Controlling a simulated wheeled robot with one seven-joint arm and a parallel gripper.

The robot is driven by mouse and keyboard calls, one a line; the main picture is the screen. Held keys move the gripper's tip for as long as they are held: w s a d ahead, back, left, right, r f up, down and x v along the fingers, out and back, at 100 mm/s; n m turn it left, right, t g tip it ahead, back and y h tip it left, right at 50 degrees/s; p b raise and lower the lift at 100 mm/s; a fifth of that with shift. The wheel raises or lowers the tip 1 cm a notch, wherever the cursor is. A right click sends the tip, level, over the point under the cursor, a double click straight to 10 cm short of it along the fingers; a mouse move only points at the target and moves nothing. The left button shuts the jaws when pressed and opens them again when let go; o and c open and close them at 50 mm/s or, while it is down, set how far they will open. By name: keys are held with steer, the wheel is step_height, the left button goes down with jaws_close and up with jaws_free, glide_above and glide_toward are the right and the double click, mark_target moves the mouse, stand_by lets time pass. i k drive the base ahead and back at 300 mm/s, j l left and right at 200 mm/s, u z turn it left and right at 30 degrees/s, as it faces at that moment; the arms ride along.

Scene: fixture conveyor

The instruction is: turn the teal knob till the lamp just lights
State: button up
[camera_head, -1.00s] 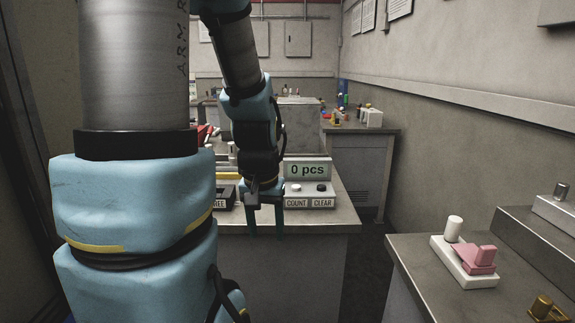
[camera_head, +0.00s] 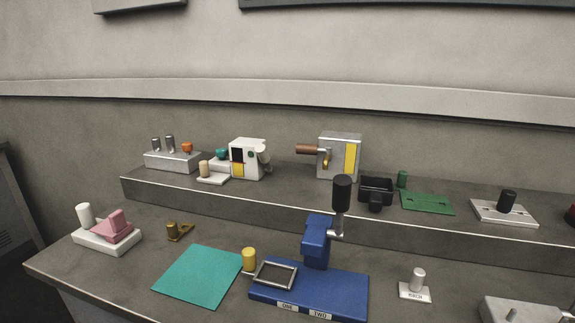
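A small teal knob (camera_head: 222,154) sits on a low pale block on the raised back shelf, left of the middle. A small dark round spot shows on that box's front. I cannot tell which part is the lamp, or whether one is lit. The knob's setting is too small to read. My gripper is not in view now, and nothing of my arm shows near the knob.
On the shelf (camera_head: 285,207), a white block with an orange knob (camera_head: 187,147) stands left and a grey box with a brown handle (camera_head: 338,156) right. A blue press (camera_head: 330,285), teal mat (camera_head: 200,275) and pink clamp (camera_head: 112,226) occupy the lower bench.

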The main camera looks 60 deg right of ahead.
mark_target(221, 153)
steer(key=z, duration=1.6)
